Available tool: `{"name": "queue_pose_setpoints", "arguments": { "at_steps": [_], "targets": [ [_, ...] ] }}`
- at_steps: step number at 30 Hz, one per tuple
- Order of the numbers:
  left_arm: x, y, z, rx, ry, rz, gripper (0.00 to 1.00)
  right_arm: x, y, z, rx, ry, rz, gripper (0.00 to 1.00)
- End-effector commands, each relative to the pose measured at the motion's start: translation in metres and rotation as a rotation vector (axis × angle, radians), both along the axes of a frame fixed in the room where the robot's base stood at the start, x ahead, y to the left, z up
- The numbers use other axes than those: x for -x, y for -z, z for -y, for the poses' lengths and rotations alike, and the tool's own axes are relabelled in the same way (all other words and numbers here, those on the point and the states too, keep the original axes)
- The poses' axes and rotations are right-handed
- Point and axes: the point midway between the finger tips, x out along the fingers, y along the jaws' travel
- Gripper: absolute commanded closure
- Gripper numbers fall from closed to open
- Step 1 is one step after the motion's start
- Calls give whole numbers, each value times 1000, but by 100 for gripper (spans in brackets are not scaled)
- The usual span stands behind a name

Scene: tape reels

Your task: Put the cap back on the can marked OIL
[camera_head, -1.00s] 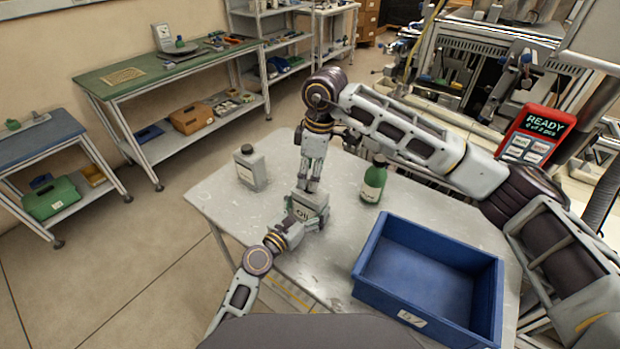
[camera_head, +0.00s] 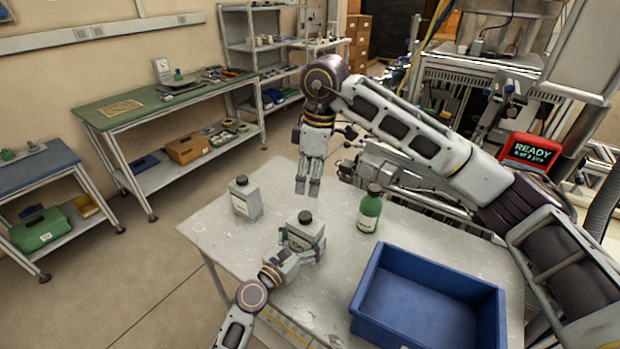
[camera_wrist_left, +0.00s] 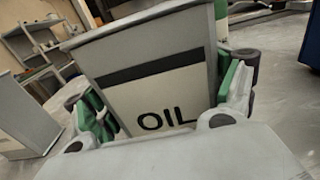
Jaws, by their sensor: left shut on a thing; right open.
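The grey can marked OIL (camera_head: 299,242) stands upright on the table with a dark cap (camera_head: 305,216) on its top. My right gripper (camera_head: 307,190) is open and empty, pointing down in the air above and behind the can. Whether the cap is fully seated cannot be told.
A second grey can with a dark cap (camera_head: 244,198) stands to the left. A green bottle (camera_head: 369,212) stands to the right. A blue bin (camera_head: 365,303) takes up the table's front right. The grey table (camera_head: 215,235) is bare at its left edge.

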Motion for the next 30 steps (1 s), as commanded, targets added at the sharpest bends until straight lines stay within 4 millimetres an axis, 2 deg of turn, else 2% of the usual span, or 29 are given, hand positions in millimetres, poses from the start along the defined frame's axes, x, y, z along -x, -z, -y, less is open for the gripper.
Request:
{"name": "queue_pose_setpoints", "arguments": {
  "at_steps": [1,2,5,20,30],
  "targets": [
    [0,0,0,-1,-1,1,82,0,0,0,0,0,0,42],
    [0,0,0,-1,-1,1,13,0,0,0,0,0,0,42],
    [0,0,0,-1,-1,1,0,0,0,0,0,0,0,42],
    [2,0,-1,0,0,0,0,0,0,0,0,0,0,42],
    [20,1,-15,-3,-1,0,0,0,0,0,0,0,0,42]
  ]
}}
